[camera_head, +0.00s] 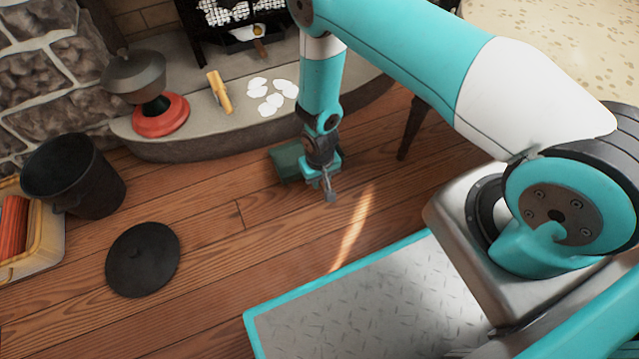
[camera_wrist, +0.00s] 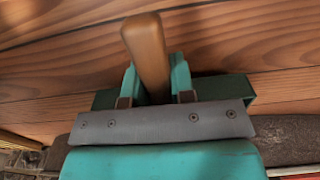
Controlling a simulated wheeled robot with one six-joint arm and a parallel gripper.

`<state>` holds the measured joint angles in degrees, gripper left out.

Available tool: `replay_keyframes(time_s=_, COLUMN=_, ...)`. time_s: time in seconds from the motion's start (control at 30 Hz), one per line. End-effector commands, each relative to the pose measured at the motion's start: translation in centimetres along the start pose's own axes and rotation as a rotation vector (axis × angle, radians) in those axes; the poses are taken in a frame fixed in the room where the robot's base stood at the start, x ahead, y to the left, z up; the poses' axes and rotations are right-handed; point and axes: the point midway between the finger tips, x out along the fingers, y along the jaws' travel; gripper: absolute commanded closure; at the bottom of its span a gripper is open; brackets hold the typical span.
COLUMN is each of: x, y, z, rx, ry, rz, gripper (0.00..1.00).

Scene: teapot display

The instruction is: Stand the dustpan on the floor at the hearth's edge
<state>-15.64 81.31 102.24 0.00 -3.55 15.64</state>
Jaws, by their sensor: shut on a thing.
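The green dustpan (camera_head: 284,163) is at the front edge of the grey stone hearth (camera_head: 205,148), low by the wooden floor. My arm hides part of it, and I cannot tell whether it touches the floor. My gripper (camera_head: 326,184) is pointed down there, shut on the dustpan's handle. In the wrist view the brown wooden handle (camera_wrist: 147,50) stands between the two teal fingers of my gripper (camera_wrist: 156,84). Dark green parts of the dustpan (camera_wrist: 236,86) show on both sides behind the gripper.
On the hearth are a red round base (camera_head: 160,117), a dark pot (camera_head: 134,74), a yellow-handled tool (camera_head: 220,93) and several white pieces (camera_head: 270,103). A black bucket (camera_head: 75,178), black lid (camera_head: 143,260) and yellow crate (camera_head: 42,238) are left. Floor between lid and gripper is clear.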

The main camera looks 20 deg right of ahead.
Motion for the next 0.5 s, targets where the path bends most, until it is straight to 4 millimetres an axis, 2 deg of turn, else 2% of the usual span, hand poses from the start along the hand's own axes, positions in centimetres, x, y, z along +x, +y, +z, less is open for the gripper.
replay_keyframes(time_s=0.03, x=1.29, y=0.0, z=-0.02, rx=0.0, ry=0.001, rz=0.0, gripper=1.0)
replay_keyframes(time_s=0.07, x=1.49, y=-0.01, z=-0.04, rx=0.0, ry=0.001, rz=0.0, gripper=1.0)
replay_keyframes(time_s=0.43, x=1.68, y=-0.01, z=-0.04, rx=0.0, ry=0.001, rz=0.0, gripper=1.0)
replay_keyframes(time_s=0.47, x=1.71, y=-0.01, z=-0.02, rx=0.0, ry=0.0, rz=0.0, gripper=0.75)
replay_keyframes(time_s=0.5, x=1.63, y=-0.01, z=-0.02, rx=0.0, ry=0.0, rz=0.0, gripper=0.65)
